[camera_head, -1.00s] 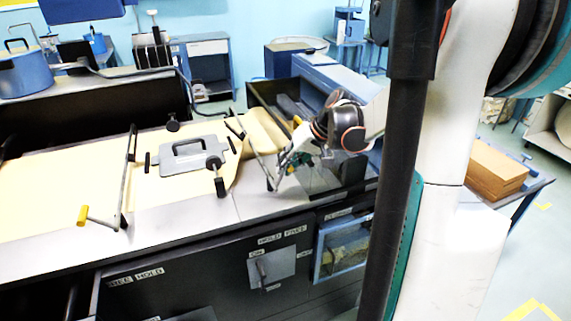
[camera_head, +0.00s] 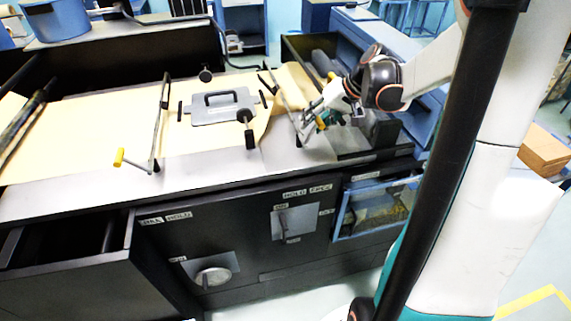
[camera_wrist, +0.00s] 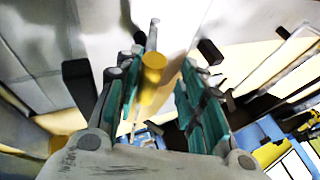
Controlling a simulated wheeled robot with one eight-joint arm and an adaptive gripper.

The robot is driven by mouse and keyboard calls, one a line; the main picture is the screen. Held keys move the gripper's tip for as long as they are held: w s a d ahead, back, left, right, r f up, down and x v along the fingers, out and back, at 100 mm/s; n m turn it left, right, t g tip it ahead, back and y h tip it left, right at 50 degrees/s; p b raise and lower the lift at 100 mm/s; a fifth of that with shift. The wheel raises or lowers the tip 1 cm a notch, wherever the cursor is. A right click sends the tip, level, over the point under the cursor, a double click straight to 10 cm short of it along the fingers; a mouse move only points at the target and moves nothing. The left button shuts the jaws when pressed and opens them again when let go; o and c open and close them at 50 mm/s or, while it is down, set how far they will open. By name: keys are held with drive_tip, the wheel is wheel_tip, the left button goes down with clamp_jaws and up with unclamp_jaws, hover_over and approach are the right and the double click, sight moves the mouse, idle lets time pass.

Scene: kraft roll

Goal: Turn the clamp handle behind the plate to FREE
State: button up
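The grey plate (camera_head: 205,117) with its dark carrying handle lies flat on the tan paper. Two cranked bars stand on either side of it, and the left one has a yellow grip (camera_head: 119,157). My gripper (camera_head: 312,118) is low over the bench, right of the plate, by the right bar (camera_head: 287,105). In the wrist view my gripper (camera_wrist: 158,92) has its teal fingers apart, with a yellow knob (camera_wrist: 152,68) in line with the gap. I cannot tell whether they touch it. A small yellow part (camera_head: 331,75) shows behind my wrist. Which piece is the clamp handle is unclear.
The front panel has HOLD and FREE labels (camera_head: 308,190) above a small lever (camera_head: 284,222), and a round knob (camera_head: 212,276) lower left. An open drawer (camera_head: 75,275) juts out at the left. Dark posts with knobs (camera_head: 249,128) stand around the plate.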

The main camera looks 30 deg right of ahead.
drive_tip(key=shift+w+a+r, duration=0.1)
drive_tip(key=shift+a+r, duration=0.05)
drive_tip(key=shift+a, duration=0.25)
drive_tip(key=shift+w+a+r, duration=0.1)
drive_tip(key=shift+a, duration=0.3)
drive_tip(key=w+a+f+n+g+h, duration=0.1)
drive_tip(key=w+a+n+g+h, duration=0.1)
drive_tip(key=a+h, duration=0.45)
drive_tip(key=s+p+v, duration=0.1)
drive_tip(key=p+v, duration=0.3)
drive_tip(key=v, duration=0.9)
drive_tip(key=s+a+f+n+t+y+b, duration=0.2)
drive_tip(key=s+a+f+t+y+b, duration=0.1)
drive_tip(key=s+a+f+b, duration=0.6)
drive_tip(key=s+a+f, duration=0.1)
drive_tip(key=s+a, duration=0.3)
drive_tip(key=s, duration=0.2)
drive_tip(key=shift+f+n, duration=0.3)
drive_tip(key=shift+f, duration=0.05)
drive_tip(key=shift+s+a, duration=0.1)
